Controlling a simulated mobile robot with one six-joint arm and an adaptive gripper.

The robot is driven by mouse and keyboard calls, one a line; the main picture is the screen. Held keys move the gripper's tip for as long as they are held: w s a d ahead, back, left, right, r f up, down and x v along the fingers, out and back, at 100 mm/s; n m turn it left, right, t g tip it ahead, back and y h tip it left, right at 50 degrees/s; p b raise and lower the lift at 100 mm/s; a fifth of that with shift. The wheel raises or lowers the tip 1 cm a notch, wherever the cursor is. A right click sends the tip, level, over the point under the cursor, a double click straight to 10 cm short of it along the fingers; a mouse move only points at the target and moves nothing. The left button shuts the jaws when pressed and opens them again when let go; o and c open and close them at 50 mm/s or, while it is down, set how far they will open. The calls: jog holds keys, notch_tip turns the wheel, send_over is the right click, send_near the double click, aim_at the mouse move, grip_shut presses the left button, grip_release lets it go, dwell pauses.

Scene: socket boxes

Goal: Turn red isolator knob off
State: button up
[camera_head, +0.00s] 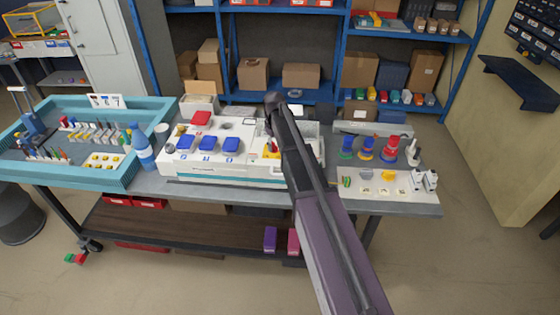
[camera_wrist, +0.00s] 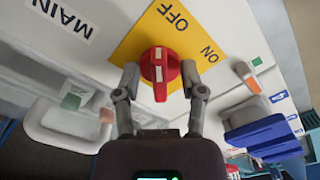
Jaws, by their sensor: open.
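The red isolator knob (camera_wrist: 160,68) sits on a yellow plate (camera_wrist: 132,47) marked OFF and ON in the wrist view. Its raised bar with white marks runs nearly up and down in the picture, the upper end pointing just left of OFF. My gripper (camera_wrist: 160,72) is open, with one finger on each side of the knob. Both fingertips are very close to its rim; I cannot tell whether they touch. In the head view a bit of the knob and yellow plate (camera_head: 271,149) shows on the white panel (camera_head: 225,173), partly hidden by my arm.
A blue socket (camera_wrist: 262,135) and a grey handle (camera_wrist: 65,128) flank the gripper in the wrist view. A blue bottle (camera_head: 142,148) stands left of the panel.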

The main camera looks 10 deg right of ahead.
aim_at(273, 144)
jog(key=shift+m, duration=0.5)
jog(key=m, duration=0.3)
jog(key=shift+a+m, duration=0.1)
jog(key=shift+m, duration=0.3)
jog(key=m, duration=0.4)
jog(key=shift+a, duration=0.1)
jog(key=m, duration=0.4)
jog(key=shift+a+m, duration=0.1)
jog(key=shift+m, duration=0.3)
jog(key=m, duration=0.4)
jog(key=shift+w, duration=0.1)
notch_tip(273, 144, up, 14)
jog(key=p, duration=1.4)
jog(key=s+f+n+b, duration=0.4)
jog(key=s+f+b, duration=0.2)
jog(key=s, duration=0.4)
jog(key=s+f+n+b, duration=0.4)
jog(key=s+f+b, duration=0.1)
jog(key=s, duration=0.5)
jog(key=s+f+n+b, duration=0.4)
jog(key=s+f+b, duration=0.2)
jog(key=s, duration=0.4)
jog(key=shift+d+f+b, duration=0.2)
jog(key=shift+f+b, duration=0.15)
jog(key=shift+b, duration=0.05)
